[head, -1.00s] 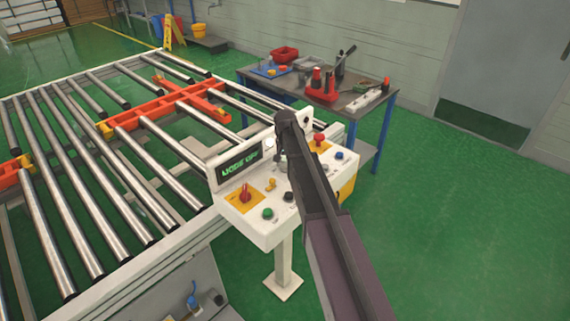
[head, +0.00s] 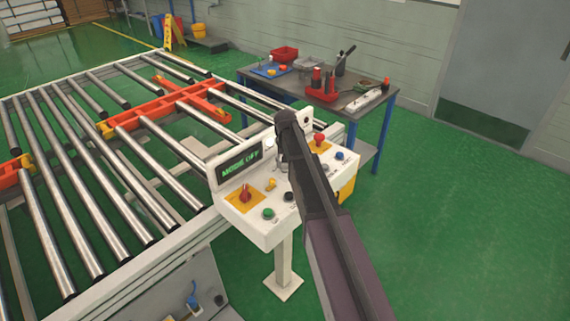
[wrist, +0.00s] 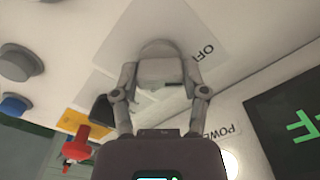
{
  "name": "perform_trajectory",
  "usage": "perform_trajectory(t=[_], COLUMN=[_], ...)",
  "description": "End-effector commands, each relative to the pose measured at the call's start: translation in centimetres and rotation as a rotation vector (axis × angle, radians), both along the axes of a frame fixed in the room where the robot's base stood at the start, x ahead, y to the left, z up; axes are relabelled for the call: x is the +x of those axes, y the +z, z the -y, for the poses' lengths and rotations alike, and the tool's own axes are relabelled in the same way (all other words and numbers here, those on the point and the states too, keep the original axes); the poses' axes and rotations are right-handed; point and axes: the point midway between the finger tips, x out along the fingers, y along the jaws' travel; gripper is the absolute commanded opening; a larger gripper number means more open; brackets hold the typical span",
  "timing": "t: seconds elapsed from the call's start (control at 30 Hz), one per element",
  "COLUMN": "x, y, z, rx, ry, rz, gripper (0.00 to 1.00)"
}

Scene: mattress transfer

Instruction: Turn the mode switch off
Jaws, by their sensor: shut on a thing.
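The mode switch (wrist: 162,68) is a grey knob on a pale square plate, seen upside down in the wrist view, with the printed word OFF beside it. My gripper (wrist: 160,82) has its two fingers closed on either side of this knob. In the head view my gripper (head: 284,160) reaches down onto the white control panel (head: 262,228), and my arm hides the switch. The panel's display (head: 240,164) reads MODE OFF in green letters.
A red knob on a yellow plate (head: 245,194) and a green button (head: 268,214) sit left of my arm. A red button (head: 319,139) and a blue button (head: 339,156) sit to the right. A roller conveyor (head: 110,228) stands left, a tool table (head: 365,99) behind.

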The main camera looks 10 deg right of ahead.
Motion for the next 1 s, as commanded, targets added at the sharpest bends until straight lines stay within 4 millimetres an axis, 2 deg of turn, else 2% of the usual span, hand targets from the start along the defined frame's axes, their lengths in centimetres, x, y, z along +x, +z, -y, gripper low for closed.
perform_trajectory(t=[0.17,0.2,0.3,0.33,1.0], x=[0.02,0.02,0.03,0.03,0.03], y=[0.0,0.0,0.0,0.0,0.0], z=[0.02,0.02,0.02,0.02,0.01], rx=[0.0,0.0,0.0,0.0,0.0], ry=[-0.001,-0.001,-0.001,-0.001,-0.04], rz=[0.0,0.0,0.0,0.0,0.0], gripper=[0.09,0.6,0.9,0.93,0.93])
